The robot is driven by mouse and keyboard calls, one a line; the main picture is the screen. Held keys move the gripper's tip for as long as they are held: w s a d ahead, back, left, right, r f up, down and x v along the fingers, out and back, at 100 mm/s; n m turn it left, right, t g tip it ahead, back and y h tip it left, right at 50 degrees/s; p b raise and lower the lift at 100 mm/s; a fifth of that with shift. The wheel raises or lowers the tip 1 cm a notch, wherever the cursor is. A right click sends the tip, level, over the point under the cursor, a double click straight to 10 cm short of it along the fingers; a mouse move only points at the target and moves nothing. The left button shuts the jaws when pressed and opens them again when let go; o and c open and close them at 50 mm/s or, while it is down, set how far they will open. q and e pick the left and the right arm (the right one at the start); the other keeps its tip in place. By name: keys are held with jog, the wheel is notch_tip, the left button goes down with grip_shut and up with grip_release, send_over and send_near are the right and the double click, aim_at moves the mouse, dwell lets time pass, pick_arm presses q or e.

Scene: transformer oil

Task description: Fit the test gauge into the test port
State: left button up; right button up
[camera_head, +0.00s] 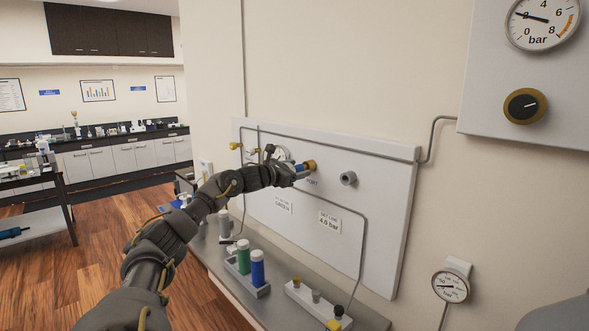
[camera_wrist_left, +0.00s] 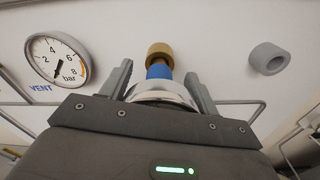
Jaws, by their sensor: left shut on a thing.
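My left gripper (camera_head: 290,174) is at the wall panel, shut on the test gauge. In the left wrist view the gauge (camera_wrist_left: 163,90) is a silver round body between the two fingers, with a blue stem (camera_wrist_left: 159,71) pointing at the panel. The brass test port (camera_head: 309,165) is straight ahead of the stem, and it also shows in the left wrist view (camera_wrist_left: 160,52). The stem's end meets or overlaps the port in the picture; I cannot tell how deep it sits. The gauge's face is hidden. My right gripper is not in view.
A grey round fitting (camera_head: 348,178) sticks out right of the port. A dial gauge (camera_wrist_left: 57,62) is on the panel at left. Pipes run along the panel (camera_head: 385,200). Below, a shelf holds a rack with green (camera_head: 243,258) and blue (camera_head: 258,268) cylinders and a small-parts block (camera_head: 318,304).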

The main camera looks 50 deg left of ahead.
pick_arm(q)
jog(key=shift+w+r, duration=0.1)
jog(key=shift+w, duration=0.9)
jog(key=o, duration=1.3)
jog(key=shift+w, duration=0.1)
jog(key=shift+o, duration=0.2)
jog(key=shift+s+f, duration=0.2)
jog(key=s+b, duration=0.8)
jog(key=s, duration=0.2)
jog(key=shift+s+d+r+b, duration=0.25)
jog(key=shift+r+b, duration=0.05)
jog(key=shift+r, duration=0.1)
